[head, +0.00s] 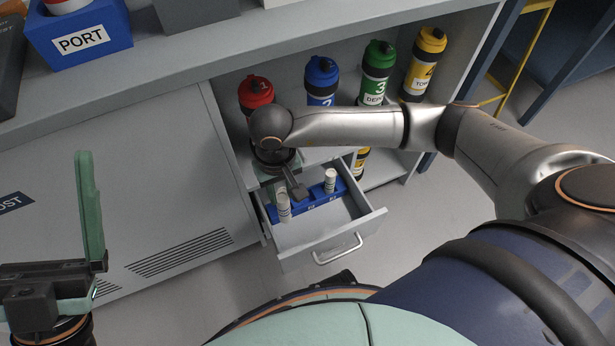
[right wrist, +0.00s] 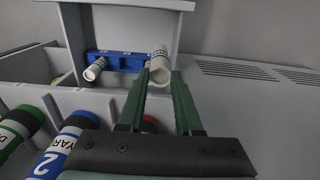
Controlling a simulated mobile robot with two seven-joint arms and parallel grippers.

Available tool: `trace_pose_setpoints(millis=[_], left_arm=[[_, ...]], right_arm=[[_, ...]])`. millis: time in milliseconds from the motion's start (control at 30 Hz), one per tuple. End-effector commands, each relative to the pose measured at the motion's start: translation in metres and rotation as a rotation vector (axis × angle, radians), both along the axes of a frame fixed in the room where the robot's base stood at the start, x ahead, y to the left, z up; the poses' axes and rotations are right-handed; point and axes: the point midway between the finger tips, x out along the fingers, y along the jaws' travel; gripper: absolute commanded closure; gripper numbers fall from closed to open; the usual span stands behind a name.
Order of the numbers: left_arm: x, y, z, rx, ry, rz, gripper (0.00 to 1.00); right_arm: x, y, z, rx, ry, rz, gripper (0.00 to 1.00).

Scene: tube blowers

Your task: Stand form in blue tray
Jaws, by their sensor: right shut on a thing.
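The blue tray (head: 312,201) lies in the open drawer, and it also shows in the right wrist view (right wrist: 122,62). One white rolled form (head: 330,180) stands in its right part in the head view. A second white form (head: 284,207) is at the tray's left end. In the right wrist view this second form (right wrist: 159,66) is between the fingertips of my right gripper (right wrist: 158,82), which is shut on it. I cannot tell whether its lower end touches the tray. My left gripper (head: 88,240) is far left, away from the drawer; its jaw opening is unclear.
The drawer (head: 330,232) is pulled out, with bare floor on its right side. Red (head: 256,92), blue (head: 321,78), green (head: 377,70) and yellow (head: 425,62) bottles stand on the shelf behind.

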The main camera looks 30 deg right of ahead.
Motion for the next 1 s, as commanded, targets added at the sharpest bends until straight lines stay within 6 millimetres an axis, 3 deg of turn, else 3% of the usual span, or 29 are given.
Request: trace_pose_setpoints(millis=[200,400,767,1000], left_arm=[[0.001,-0.001,-0.018,-0.012,0.013,-0.016,0.00],[0.001,-0.003,-0.035,-0.023,0.029,-0.032,0.00],[0.002,-0.003,-0.046,-0.032,0.043,-0.044,0.00],[0.003,-0.005,-0.060,-0.023,0.046,-0.044,0.00]], right_arm=[[0.031,-0.047,-0.029,-0.004,0.002,-0.009,1.00],[0.052,-0.076,-0.063,-0.001,0.003,-0.005,1.00],[0.066,-0.095,-0.088,-0.001,0.002,-0.002,1.00],[0.068,-0.097,-0.121,0.000,0.002,-0.001,1.00]])
